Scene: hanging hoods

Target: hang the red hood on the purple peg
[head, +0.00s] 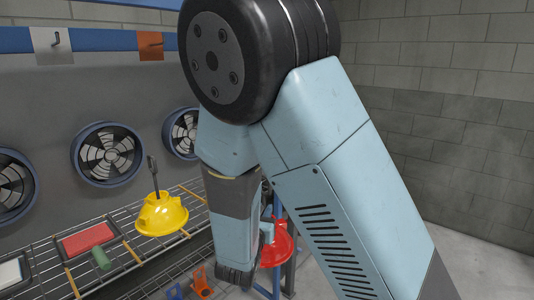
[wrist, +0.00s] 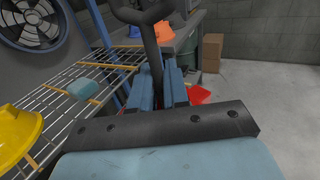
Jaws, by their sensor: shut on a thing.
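The red hood (head: 284,248) shows in the head view behind my forearm, which hides its left part. In the wrist view a small red part of it (wrist: 200,95) shows beyond the fingers, and a dark hooked handle rises between them. My gripper (wrist: 172,88) is shut on the red hood, seemingly at this handle. In the head view the gripper is mostly hidden by my arm. The purple peg is not visible in either view. A white plate with a hook (head: 50,42) and an orange plate with a peg (head: 150,45) are on the blue rail at upper left.
A yellow hood (head: 162,215) with a dark upright handle stands on the wire rack (head: 130,235). Round fans line the wall. A cardboard box (wrist: 212,52) stands beyond; the floor at right is clear.

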